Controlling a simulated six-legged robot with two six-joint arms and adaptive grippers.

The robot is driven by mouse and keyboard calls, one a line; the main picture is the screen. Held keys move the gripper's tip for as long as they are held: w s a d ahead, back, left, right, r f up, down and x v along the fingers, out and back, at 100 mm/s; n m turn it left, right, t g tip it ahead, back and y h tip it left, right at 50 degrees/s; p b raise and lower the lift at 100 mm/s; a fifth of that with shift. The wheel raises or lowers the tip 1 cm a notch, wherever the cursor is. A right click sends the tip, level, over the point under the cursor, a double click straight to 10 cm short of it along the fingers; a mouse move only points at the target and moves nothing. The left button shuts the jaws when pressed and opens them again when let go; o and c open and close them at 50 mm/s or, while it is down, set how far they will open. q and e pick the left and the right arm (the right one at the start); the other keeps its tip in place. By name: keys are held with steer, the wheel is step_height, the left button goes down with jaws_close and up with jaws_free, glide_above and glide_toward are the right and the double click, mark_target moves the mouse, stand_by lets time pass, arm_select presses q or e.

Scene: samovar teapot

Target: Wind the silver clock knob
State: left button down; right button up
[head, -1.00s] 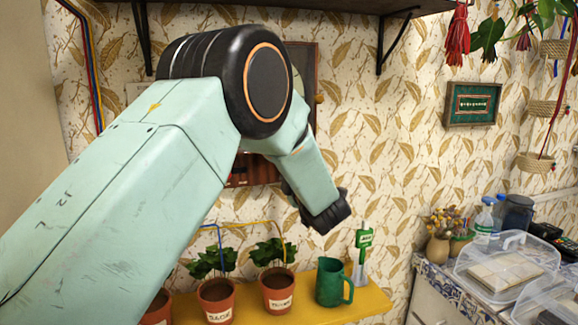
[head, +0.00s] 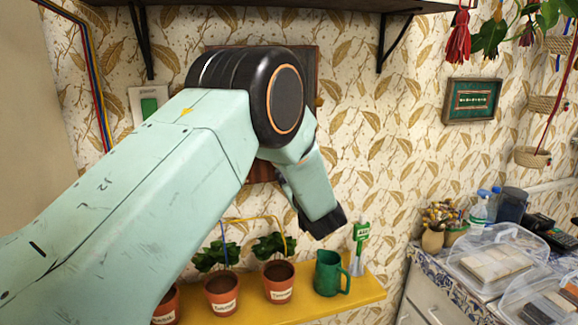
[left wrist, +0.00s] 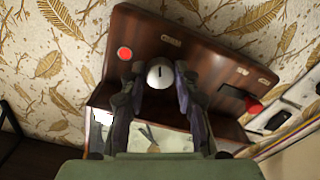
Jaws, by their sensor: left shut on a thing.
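The silver knob (left wrist: 159,73), round with a dark slot, sits on the front of the brown wooden clock case (left wrist: 200,57) in the left wrist view. My left gripper (left wrist: 160,80) has its two dark fingers on either side of the knob, shut on it. In the head view the wooden case (head: 262,170) hangs on the wall, mostly hidden behind my left arm. My left gripper's fingers and the knob are hidden there. My right gripper is not in view.
The case also carries a red button (left wrist: 125,54) and a red knob (left wrist: 254,106). Below, a yellow shelf (head: 350,294) holds potted plants and a green jug (head: 328,273). A dark shelf (head: 290,5) is above. A counter with clear boxes stands at right.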

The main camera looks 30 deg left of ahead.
arm_select(q)
steer(key=shift+s+a+m+p, duration=0.1)
steer(key=shift+m+p, duration=2.6)
steer(key=shift+m, duration=5.6)
steer(key=shift+s+m+p, duration=0.1)
steer(key=shift+m+p, duration=2.6)
steer(key=shift+m, duration=5.9)
steer(key=c, duration=1.4)
jaws_free()
steer(key=shift+c, duration=0.2)
steer(key=o, duration=0.4)
steer(key=shift+r, duration=0.25)
